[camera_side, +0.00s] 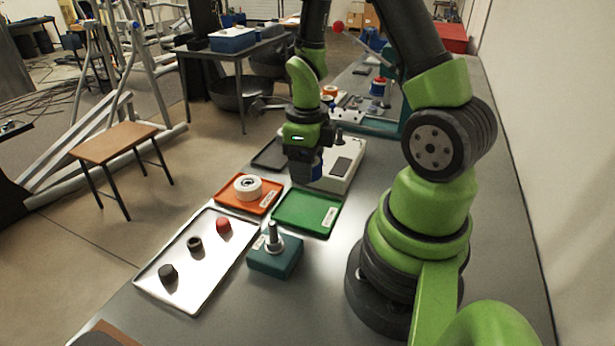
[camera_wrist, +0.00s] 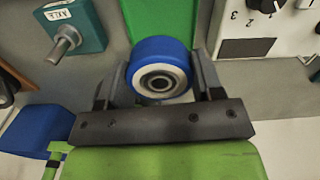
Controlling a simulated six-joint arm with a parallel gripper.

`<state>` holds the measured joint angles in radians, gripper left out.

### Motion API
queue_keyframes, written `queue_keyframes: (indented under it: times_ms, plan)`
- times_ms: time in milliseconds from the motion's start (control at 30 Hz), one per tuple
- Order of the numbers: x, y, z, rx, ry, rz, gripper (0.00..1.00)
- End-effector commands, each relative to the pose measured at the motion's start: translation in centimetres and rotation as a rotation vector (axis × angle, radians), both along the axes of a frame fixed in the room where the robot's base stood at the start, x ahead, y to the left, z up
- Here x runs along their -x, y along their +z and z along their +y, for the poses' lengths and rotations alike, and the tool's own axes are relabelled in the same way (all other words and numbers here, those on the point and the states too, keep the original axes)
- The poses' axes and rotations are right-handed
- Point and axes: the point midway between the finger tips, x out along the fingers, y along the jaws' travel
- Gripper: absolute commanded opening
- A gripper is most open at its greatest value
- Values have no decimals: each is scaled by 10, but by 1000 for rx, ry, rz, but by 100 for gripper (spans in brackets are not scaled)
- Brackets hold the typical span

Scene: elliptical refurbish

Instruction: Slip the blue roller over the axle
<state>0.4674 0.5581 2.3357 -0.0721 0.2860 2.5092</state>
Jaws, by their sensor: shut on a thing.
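The blue roller, with a white hub and a dark bore, is in the wrist view (camera_wrist: 158,62), between the two fingers of my gripper (camera_side: 308,172). My gripper is shut on it. The axle (camera_side: 272,236) is a grey metal pin standing upright on a teal block (camera_side: 275,262) in front of the green tray. In the wrist view the axle (camera_wrist: 66,42) is at upper left, apart from the roller.
A green tray (camera_side: 298,212) is empty. An orange tray (camera_side: 224,197) holds a white roller (camera_side: 247,187). A silver tray (camera_side: 205,285) holds small dark and red parts. A white control box (camera_side: 345,178) stands behind the green tray.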

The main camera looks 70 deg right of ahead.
Motion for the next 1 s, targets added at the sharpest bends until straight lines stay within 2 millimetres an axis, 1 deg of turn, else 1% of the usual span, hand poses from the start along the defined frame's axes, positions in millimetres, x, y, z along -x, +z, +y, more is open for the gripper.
queue_keyframes:
  times_ms: [67,167,267,300,400,533,633,767,1000]
  plan:
    - [-3,6,8,1,26,-2,34]
    - [-8,10,28,0,89,0,34]
    - [-12,13,55,0,173,0,34]
    - [-12,15,67,0,206,0,34]
    - [-11,18,92,0,283,0,34]
    - [-7,20,116,0,356,1,34]
    - [-5,21,125,0,385,1,34]
    - [-4,17,129,-1,397,4,34]
    - [-3,-7,129,-1,396,6,34]
